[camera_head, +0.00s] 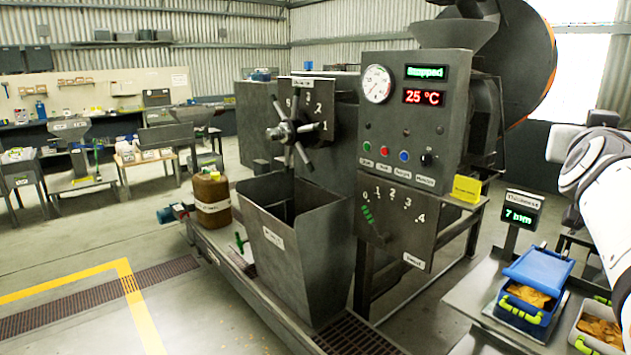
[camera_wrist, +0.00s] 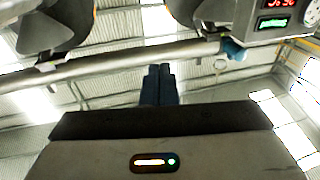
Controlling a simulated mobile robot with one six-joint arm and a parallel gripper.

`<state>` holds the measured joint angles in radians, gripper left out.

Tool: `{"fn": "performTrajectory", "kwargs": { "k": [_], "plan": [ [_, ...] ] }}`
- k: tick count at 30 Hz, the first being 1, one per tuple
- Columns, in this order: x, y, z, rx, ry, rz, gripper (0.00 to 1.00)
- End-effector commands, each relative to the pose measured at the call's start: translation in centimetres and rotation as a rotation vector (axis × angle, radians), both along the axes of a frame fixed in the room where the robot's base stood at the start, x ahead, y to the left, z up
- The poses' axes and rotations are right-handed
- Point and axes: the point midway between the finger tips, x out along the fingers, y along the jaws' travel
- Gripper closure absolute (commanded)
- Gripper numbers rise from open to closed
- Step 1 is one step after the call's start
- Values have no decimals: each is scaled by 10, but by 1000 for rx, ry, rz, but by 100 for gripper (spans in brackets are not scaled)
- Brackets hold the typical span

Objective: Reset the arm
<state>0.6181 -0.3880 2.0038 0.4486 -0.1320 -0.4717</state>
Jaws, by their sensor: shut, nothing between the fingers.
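My gripper (camera_wrist: 158,84) shows in the wrist view, its two dark blue fingers together and nothing between them. The wrist camera looks up toward the bright roof, with a grey pipe (camera_wrist: 110,68) crossing behind the fingers. In the head view part of my white arm (camera_head: 607,185) rises at the right edge. My gripper is outside the head view.
A grey screw expeller has a control panel (camera_head: 412,125) reading "Stopped" and 25 °C. A spoked handwheel (camera_head: 290,130) sits above a grey bin (camera_head: 300,255). At right are a blue crate (camera_head: 528,300) and a thickness display (camera_head: 521,212).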

Motion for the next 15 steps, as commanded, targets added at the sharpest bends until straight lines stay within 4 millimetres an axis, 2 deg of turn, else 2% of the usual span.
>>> {"fn": "performTrajectory", "kwargs": {
  "k": [5,8,9,11,12,15],
  "plan": [
    [26,43,-58,100,142,139,100],
    [35,77,-105,178,267,226,100],
    [38,95,-127,213,331,270,100],
    [37,124,-163,267,437,337,100],
    [33,144,-188,303,512,378,100],
    [14,190,-245,382,708,463,100]
  ]
}}
